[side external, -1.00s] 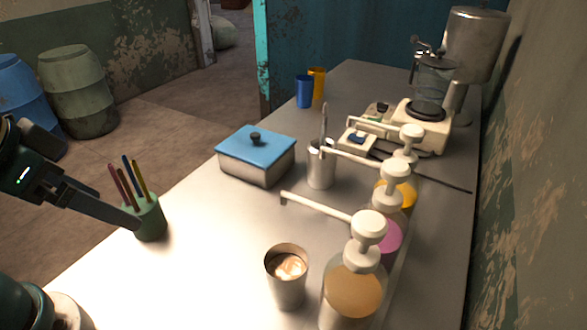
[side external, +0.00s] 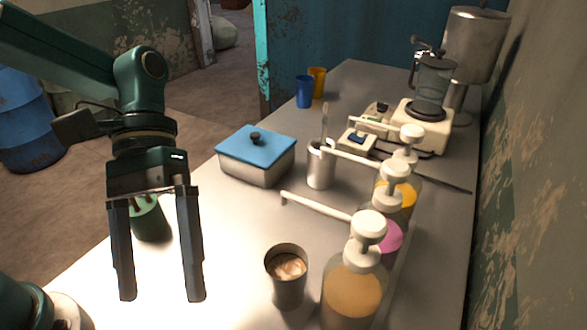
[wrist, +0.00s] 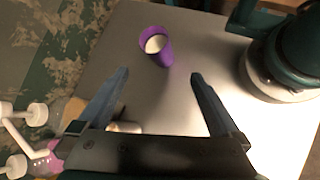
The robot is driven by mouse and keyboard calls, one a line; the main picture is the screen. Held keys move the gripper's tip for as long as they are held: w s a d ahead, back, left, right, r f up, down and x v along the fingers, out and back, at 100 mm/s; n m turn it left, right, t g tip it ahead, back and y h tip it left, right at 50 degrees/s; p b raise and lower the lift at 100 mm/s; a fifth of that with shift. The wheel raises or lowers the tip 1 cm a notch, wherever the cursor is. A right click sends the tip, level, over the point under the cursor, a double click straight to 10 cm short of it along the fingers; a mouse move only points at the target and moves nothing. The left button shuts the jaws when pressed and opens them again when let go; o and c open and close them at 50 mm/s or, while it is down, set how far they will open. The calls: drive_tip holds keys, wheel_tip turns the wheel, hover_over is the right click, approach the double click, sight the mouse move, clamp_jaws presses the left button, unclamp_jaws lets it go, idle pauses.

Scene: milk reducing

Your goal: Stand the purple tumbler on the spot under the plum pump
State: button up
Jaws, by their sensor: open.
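The purple tumbler (wrist: 165,55) stands on the table in the wrist view with white liquid inside. It is outside the side view. My gripper (wrist: 160,76) is open and empty, pointing down. In the wrist view the tumbler lies just beyond and between its fingertips, not held. My gripper also shows in the side view (side external: 161,298), above the near left of the table. The plum pump is the bottle of pink-purple liquid (side external: 389,238), partly hidden behind the front amber bottle. Its spout reaches left towards the steel utensil cup. I cannot make out the spot under it.
A steel cup of frothy brown liquid (side external: 287,285) stands left of the front amber pump bottle (side external: 352,290). The steel utensil cup (side external: 320,170), blue-lidded box (side external: 255,160) and green pen holder (side external: 151,222) stand farther along. The table between box and frothy cup is clear.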

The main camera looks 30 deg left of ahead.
drive_tip(key=s+d+f+n+g+h, duration=0.1)
drive_tip(key=f+g, duration=0.1)
drive_tip(key=f, duration=0.1)
drive_tip(key=s+d+f+n+g+h, duration=0.1)
drive_tip(key=d+f+g, duration=0.1)
drive_tip(key=f+g, duration=0.1)
drive_tip(key=s+d+f+n+g+h, duration=0.1)
drive_tip(key=d+f+n+g, duration=0.1)
drive_tip(key=f, duration=0.2)
drive_tip(key=shift+f+g+h, duration=0.3)
drive_tip(key=shift+g, duration=0.1)
drive_tip(key=shift+s+a+f, duration=0.1)
drive_tip(key=shift+s+f, duration=0.1)
drive_tip(key=shift+s, duration=0.1)
drive_tip(key=shift+s+f+n, duration=0.1)
drive_tip(key=shift+s+n, duration=0.1)
drive_tip(key=shift+n, duration=0.1)
drive_tip(key=shift+x, duration=2.55)
clamp_jaws()
